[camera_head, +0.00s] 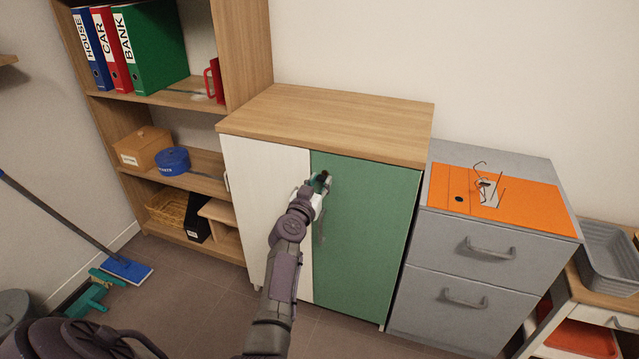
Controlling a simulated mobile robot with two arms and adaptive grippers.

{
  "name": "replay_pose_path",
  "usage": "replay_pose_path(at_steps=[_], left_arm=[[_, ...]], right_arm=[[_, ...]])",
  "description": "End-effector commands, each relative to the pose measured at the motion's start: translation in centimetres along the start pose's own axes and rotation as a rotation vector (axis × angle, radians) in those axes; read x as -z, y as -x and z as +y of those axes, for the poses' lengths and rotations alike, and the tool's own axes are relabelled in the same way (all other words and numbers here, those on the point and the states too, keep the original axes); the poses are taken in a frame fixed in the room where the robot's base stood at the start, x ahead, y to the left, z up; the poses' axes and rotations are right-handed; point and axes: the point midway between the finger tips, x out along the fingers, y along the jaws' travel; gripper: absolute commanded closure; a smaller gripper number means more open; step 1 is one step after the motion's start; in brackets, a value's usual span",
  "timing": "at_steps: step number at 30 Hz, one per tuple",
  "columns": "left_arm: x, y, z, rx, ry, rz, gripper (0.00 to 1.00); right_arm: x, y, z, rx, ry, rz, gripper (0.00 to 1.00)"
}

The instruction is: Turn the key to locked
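A low cabinet (330,117) has a wooden top, a white left door (262,205) and a green right door (365,230). Both doors look shut. My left gripper (321,182) is at the upper left of the green door, near the seam between the doors. Its fingertips are close to the door face, with a small dark detail between or behind them. I cannot make out the key or its angle, as the gripper covers that spot. Whether the fingers are closed on something is too small to tell. My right gripper is not in view.
A wooden shelf (240,50) with binders stands left. A blue mop (127,268) and teal items (88,298) lie on the floor.

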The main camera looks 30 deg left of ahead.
Motion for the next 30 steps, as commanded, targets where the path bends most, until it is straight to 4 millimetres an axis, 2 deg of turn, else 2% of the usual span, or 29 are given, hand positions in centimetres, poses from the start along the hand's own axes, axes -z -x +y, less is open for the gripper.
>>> replay_pose_path(at_steps=[1, 3, 4, 17, 30], left_arm=[[0.0, 0.0, 0.0, 0.0, 0.0, 0.0, 0.87], [0.0, 0.0, 0.0, 0.0, 0.0, 0.0, 0.99], [0.0, 0.0, 0.0, 0.0, 0.0, 0.0, 1.0], [0.0, 0.0, 0.0, 0.0, 0.093, 0.0, 1.0], [0.1, 0.0, 0.0, -0.001, 0.467, 0.0, 1.0]], right_arm=[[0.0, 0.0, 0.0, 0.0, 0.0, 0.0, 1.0], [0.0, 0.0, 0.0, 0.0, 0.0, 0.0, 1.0], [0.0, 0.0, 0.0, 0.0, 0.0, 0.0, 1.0], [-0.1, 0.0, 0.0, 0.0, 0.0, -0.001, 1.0], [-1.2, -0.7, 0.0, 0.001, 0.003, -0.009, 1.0]])
